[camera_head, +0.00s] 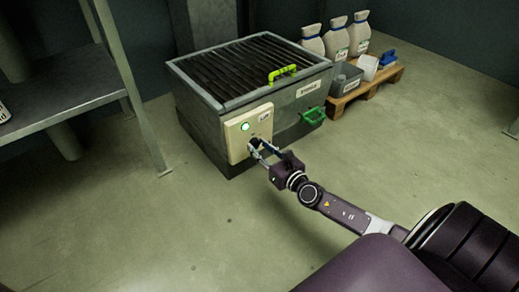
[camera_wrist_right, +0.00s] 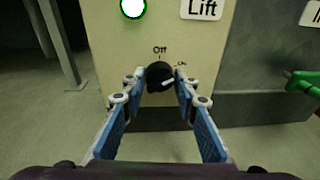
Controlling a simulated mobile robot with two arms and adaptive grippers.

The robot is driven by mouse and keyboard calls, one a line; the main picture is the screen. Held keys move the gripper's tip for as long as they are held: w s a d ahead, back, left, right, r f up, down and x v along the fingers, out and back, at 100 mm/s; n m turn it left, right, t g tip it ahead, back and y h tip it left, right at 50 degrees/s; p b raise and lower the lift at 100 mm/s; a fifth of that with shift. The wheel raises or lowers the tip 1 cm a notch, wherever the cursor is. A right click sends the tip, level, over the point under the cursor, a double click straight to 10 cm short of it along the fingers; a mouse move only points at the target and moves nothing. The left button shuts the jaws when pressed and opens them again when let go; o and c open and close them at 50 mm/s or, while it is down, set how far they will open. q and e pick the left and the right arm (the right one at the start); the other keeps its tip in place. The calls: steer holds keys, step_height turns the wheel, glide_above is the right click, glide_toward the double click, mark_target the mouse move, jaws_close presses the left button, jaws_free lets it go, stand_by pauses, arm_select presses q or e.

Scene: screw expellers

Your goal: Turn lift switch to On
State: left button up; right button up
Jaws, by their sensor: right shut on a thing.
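The lift switch is a round black knob (camera_wrist_right: 158,73) on a cream control box (camera_head: 237,135). The box is on the front of a grey metal machine. "Off" is printed above the knob and a small "On" at its upper right. A white mark on the knob slants toward the right, nearer the "On" side than straight up. My right gripper (camera_head: 262,150) is shut on the knob, one blue-padded finger on each side in the wrist view. In the head view the fingers partly hide the knob. My left gripper is not in view.
A round light (camera_head: 245,127) above the knob glows, ringed in green. A green handle (camera_head: 313,116) sticks out right of the box. A metal shelf (camera_head: 70,95) stands left; sacks on a pallet (camera_head: 352,92) stand right.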

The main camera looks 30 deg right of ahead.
steer(key=shift+m, duration=0.3)
steer(key=o, duration=1.2)
steer(key=shift+c, duration=0.2)
steer(key=s+r, duration=0.1)
steer(key=s, duration=1.1)
steer(key=shift+r, duration=0.2)
